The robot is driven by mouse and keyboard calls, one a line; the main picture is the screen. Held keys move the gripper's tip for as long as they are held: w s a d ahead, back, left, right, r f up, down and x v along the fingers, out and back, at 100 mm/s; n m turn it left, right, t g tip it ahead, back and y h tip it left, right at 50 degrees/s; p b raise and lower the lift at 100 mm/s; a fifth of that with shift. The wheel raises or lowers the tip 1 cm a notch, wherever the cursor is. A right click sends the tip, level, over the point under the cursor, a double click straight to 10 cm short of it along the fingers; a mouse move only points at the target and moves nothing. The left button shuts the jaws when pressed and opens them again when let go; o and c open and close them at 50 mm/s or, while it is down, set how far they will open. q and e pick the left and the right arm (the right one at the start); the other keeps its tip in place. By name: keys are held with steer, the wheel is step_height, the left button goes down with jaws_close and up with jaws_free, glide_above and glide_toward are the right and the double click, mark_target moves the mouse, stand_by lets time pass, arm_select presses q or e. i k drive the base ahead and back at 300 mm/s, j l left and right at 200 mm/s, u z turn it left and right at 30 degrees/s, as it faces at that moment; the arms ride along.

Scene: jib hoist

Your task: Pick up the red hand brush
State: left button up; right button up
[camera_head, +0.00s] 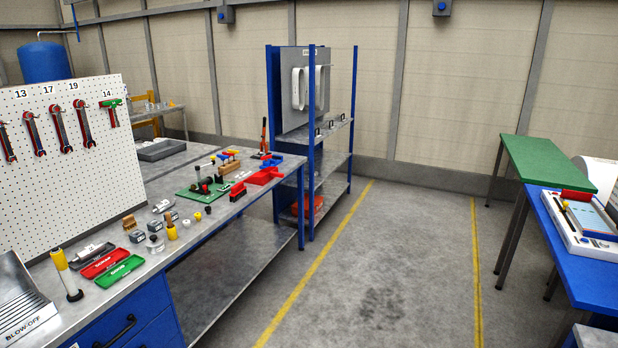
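A small red item with a dark underside (238,191) lies near the front edge of the grey workbench (218,212), to the right of a green board. It may be the red hand brush, but it is too small to tell for sure. Neither of my grippers is in view.
A white pegboard (62,160) with red wrenches stands at left. A red tray (266,175) sits at the bench's far end, before a blue-framed shelf (311,140). Blue and green tables (548,165) stand at right. The floor between yellow lines (400,260) is clear.

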mark_target(238, 191)
steer(key=i+u, duration=0.25)
steer(key=i, duration=1.4)
